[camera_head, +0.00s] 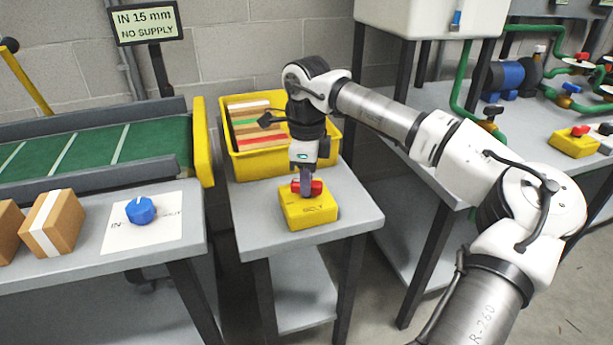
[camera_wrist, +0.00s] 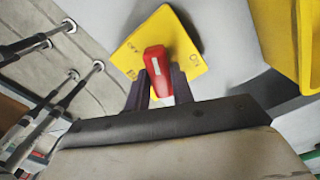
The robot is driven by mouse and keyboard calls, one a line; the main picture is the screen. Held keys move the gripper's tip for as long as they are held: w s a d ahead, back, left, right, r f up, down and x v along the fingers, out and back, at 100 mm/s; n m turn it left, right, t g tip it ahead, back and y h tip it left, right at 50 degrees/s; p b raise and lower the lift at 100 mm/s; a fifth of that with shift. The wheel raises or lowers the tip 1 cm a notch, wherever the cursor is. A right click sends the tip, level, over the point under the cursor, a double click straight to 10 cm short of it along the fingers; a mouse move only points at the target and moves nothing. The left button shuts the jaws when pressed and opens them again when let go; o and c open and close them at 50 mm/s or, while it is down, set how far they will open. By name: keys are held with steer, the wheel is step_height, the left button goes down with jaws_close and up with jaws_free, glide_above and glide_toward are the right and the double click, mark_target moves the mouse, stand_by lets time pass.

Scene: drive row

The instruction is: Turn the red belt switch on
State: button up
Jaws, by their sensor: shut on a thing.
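The red belt switch (camera_wrist: 157,66) is a red handle with a white mark, on top of a yellow box (camera_head: 307,211) lettered OFF and ON. The box stands on the small grey table (camera_head: 356,207) in front of the yellow bin. My gripper (camera_head: 306,186) points down at the switch from above. In the wrist view its two dark fingers (camera_wrist: 159,90) stand on either side of the red handle and are shut on it. The fingers hide part of the handle in the head view. Which label the handle points to is hard to tell.
Another yellow switch box (camera_head: 573,143) is on the right table.

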steer(key=m, duration=1.2)
steer(key=shift+m, duration=0.3)
stand_by(0.4)
steer(key=o, duration=1)
step_height(320, 180, up, 14)
steer(key=shift+f+p, duration=0.1)
steer(key=shift+p, duration=0.55)
